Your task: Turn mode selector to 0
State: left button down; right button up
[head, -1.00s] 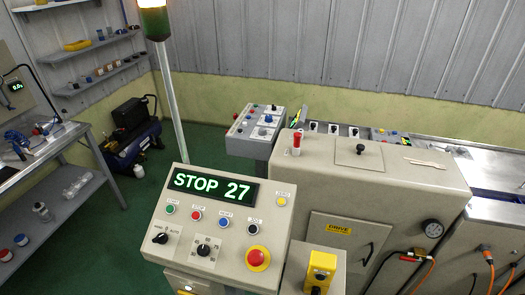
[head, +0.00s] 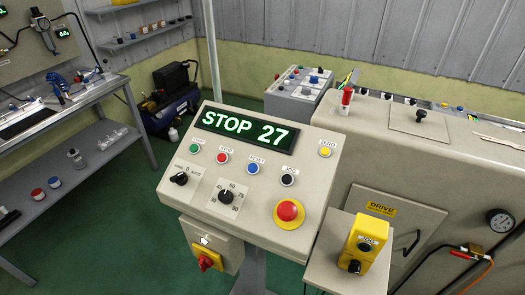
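A grey sloped control panel (head: 262,205) stands in the middle of the head view. Its display (head: 245,130) reads "STOP 27" in green. A black rotary selector (head: 180,178) sits at the panel's lower left, with small lettering around it; it looks like the mode selector. Its exact position and the lettering are too small to read surely. To its right is a black dial (head: 227,196) with a numbered scale. Neither of my grippers shows, and nothing touches the panel.
Coloured buttons and a red emergency stop (head: 289,211) are on the panel. A red-yellow rotary switch (head: 206,260) hangs below it. A yellow box (head: 362,240) stands at the right, before the machine cabinet (head: 420,160). A workbench (head: 70,115) is at the left; green floor between is clear.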

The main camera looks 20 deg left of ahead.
aim_at(182, 179)
jog(key=k+l+u, duration=0.15)
jog(key=u, duration=1.2)
